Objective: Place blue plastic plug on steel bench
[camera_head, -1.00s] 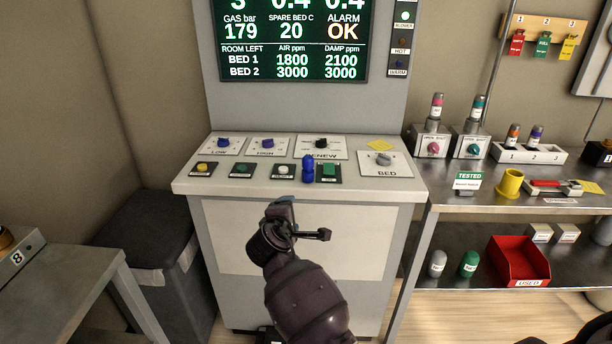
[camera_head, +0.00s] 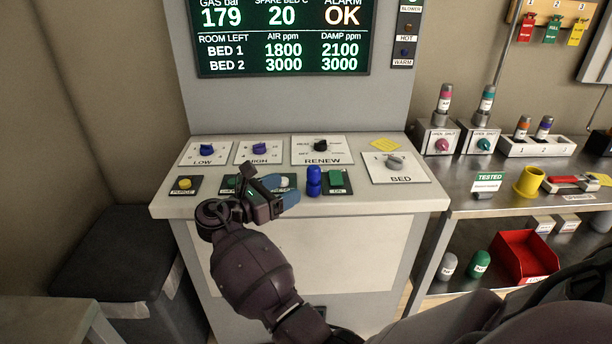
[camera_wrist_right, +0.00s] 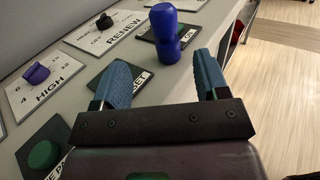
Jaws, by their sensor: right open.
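The blue plastic plug (camera_head: 314,180) stands upright on the console top, by the green button on the right. In the right wrist view the plug (camera_wrist_right: 165,36) is just beyond the fingertips, between their lines. My right gripper (camera_head: 287,188) is over the console's front edge, left of the plug. In its wrist view the right gripper (camera_wrist_right: 162,75) has two blue fingers spread apart with nothing between them. The steel bench (camera_head: 458,205) stands to the right of the console. My left gripper is not in view.
The console (camera_head: 375,204) carries knobs and buttons close around the plug. On the bench are a yellow cup (camera_head: 529,182), a TESTED sign (camera_head: 489,181) and a white rack (camera_head: 540,147). A red bin (camera_head: 525,257) sits on the lower shelf. The bench's front left corner looks clear.

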